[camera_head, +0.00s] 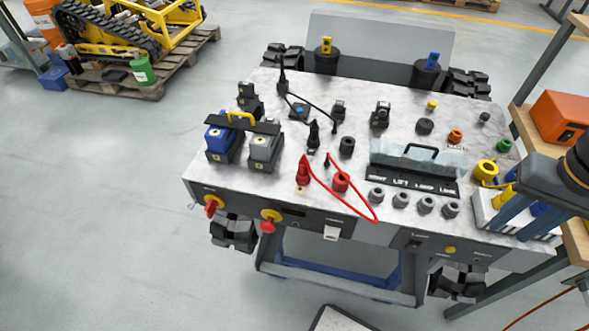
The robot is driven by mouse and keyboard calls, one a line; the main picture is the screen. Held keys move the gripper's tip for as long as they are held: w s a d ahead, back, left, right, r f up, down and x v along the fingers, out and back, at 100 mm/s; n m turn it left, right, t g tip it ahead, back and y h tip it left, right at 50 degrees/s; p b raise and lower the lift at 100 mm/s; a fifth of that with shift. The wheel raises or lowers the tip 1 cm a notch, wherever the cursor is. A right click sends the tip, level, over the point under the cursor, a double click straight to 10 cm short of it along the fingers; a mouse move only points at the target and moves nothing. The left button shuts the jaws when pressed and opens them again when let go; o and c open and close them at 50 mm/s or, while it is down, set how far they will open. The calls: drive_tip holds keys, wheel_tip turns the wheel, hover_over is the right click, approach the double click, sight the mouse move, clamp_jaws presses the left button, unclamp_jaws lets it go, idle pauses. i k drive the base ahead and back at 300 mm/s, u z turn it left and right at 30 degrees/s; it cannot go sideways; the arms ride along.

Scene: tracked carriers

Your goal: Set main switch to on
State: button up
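The carrier's front panel carries two rotary switches with red handles on yellow plates: a left one (212,206) near the corner and a second one (270,220) to its right. Both red handles hang roughly downward, the left one somewhat slanted. Their labels are too small to read, so I cannot tell which is the main switch or its setting.
The tracked carrier's top (230,178) holds battery blocks (265,148), connectors, knobs and a red looped cable (350,207). A clear-covered switch row (415,155) sits right of centre. A shelf with an orange box (562,118) stands at right. The floor at front left is clear.

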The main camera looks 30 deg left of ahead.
sight(210, 209)
drive_tip(key=u, duration=1.95)
